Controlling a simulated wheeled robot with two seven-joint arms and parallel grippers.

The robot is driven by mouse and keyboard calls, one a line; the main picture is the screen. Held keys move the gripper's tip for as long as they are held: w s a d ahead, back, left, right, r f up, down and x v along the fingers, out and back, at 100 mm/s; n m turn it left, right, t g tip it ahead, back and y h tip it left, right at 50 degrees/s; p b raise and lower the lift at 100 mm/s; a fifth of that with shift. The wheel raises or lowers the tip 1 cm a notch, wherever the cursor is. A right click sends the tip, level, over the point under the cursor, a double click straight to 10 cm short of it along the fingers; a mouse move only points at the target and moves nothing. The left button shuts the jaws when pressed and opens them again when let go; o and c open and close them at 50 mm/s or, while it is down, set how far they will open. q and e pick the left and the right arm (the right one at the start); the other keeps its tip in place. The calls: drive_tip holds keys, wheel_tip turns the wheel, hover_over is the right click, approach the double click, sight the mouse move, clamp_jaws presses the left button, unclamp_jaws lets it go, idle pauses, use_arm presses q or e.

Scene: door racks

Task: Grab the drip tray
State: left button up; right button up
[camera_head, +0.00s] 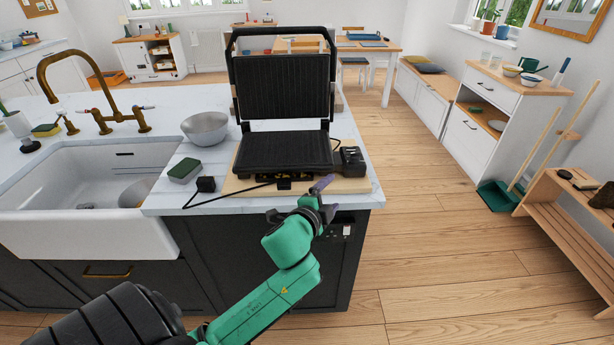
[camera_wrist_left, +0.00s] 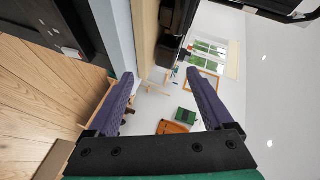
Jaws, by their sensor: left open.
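A black contact grill (camera_head: 284,150) stands with its ribbed lid raised on a wooden board (camera_head: 240,184) at the counter's end. A small dark block (camera_head: 349,160) sticks out at the grill's right side; I cannot tell whether this is the drip tray. No other part is clearly the tray. My left gripper (camera_head: 322,186) is at the board's front right edge, just in front of the grill. In the left wrist view its purple fingers (camera_wrist_left: 160,78) are spread with nothing between them. The grill's dark side (camera_wrist_left: 176,25) shows beyond the fingers there. My right gripper is out of view.
A black cable runs from the grill to a small black plug (camera_head: 206,184). A green sponge (camera_head: 184,170) and a metal bowl (camera_head: 205,128) lie left of it, near the sink (camera_head: 80,185).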

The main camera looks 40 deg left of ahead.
use_arm(q)
drive_tip(key=d+r+m+t+h, duration=0.2)
drive_tip(key=d+r+m+h, duration=0.35)
drive_tip(key=r+m, duration=0.45)
drive_tip(key=d+r+m+t+h, duration=0.35)
drive_tip(key=r+m+h, duration=0.25)
drive_tip(key=r+m, duration=0.45)
drive_tip(key=s+d+r+m+g+h, duration=0.1)
drive_tip(key=s+d+m+g+h, duration=0.1)
drive_tip(key=d+m+g+h, duration=0.7)
drive_tip(key=m+g+y, duration=0.8)
drive_tip(key=m+y, duration=1.4)
approach(284, 187)
drive_tip(key=shift+h, duration=0.35)
drive_tip(key=p+x, duration=0.1)
drive_tip(key=x, duration=0.1)
drive_tip(key=p+x, duration=0.2)
drive_tip(key=x, duration=0.1)
drive_tip(key=p+x, duration=0.1)
drive_tip(key=x, duration=0.2)
drive_tip(key=shift+s+a+r+p, duration=0.1)
drive_tip(key=shift+a+p, duration=0.15)
drive_tip(key=shift+p, duration=0.1)
drive_tip(key=shift+a, duration=0.1)
clamp_jaws()
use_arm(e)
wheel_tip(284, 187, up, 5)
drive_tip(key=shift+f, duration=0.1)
